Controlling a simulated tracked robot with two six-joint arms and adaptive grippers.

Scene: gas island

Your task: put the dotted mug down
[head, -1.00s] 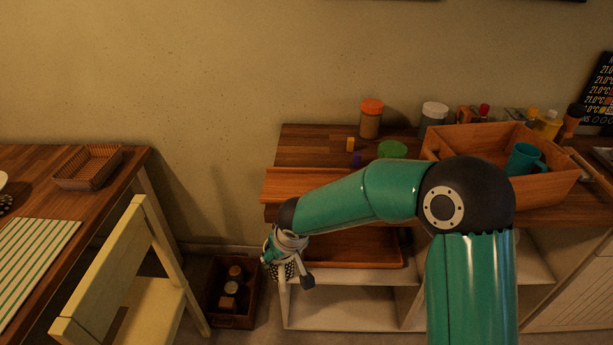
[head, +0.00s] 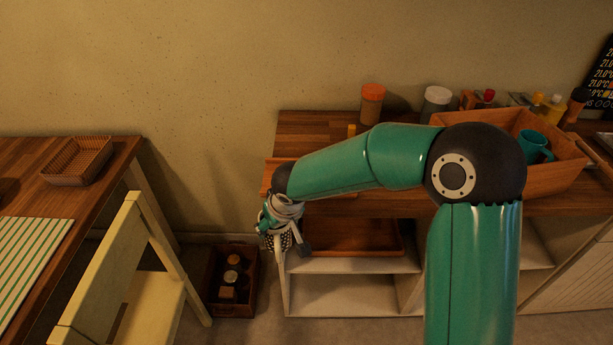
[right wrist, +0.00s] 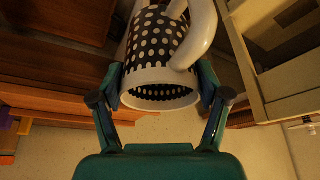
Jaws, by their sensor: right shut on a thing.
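The dotted mug (right wrist: 155,45) is black with white dots, a white rim and a white handle. In the right wrist view it is between the two fingers of my right gripper (right wrist: 161,88), its open end towards the camera and the inside empty where it shows. In the head view my right gripper (head: 283,222) is at the left end of the wooden counter, in front of its edge. The dotted mug (head: 286,241) shows only partly there, below the wrist and in the air. My left gripper is not in view.
The counter (head: 300,123) carries jars (head: 371,103) and a wooden box (head: 550,182) with a teal mug (head: 533,146). A tray (head: 350,235) lies on the shelf below. A crate (head: 231,310) with jars stands on the floor. A chair (head: 140,300) and a table (head: 110,155) are left.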

